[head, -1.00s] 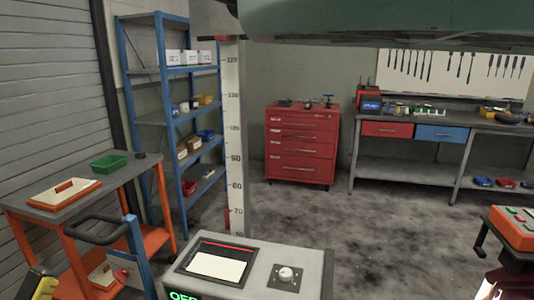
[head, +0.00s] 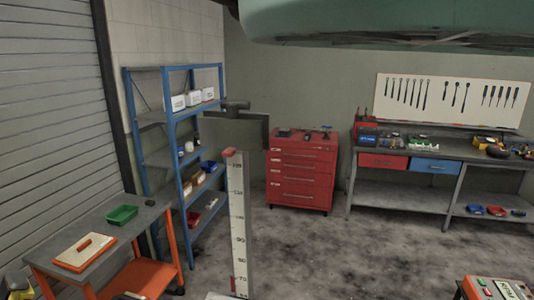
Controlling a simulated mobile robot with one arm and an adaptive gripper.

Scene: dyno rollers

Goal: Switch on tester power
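A tall post with a numbered scale (head: 238,215) stands in the middle foreground, with a grey bracket-like head (head: 235,128) at its top. Only a pale sliver of the unit at its foot (head: 226,296) shows at the bottom edge; its display and knob are out of view now. An orange control box (head: 494,289) with green and red buttons and a label is cut off at the lower right corner. Which of these is the tester, and where its power switch is, I cannot tell. My gripper is not in view.
An orange-framed bench (head: 140,225) with a green bin (head: 122,215) stands at left, before blue shelving (head: 165,120). A red tool cabinet (head: 300,175) and a workbench (head: 400,195) line the back. Dark floor between is open. A green overhead body (head: 390,20) hangs above.

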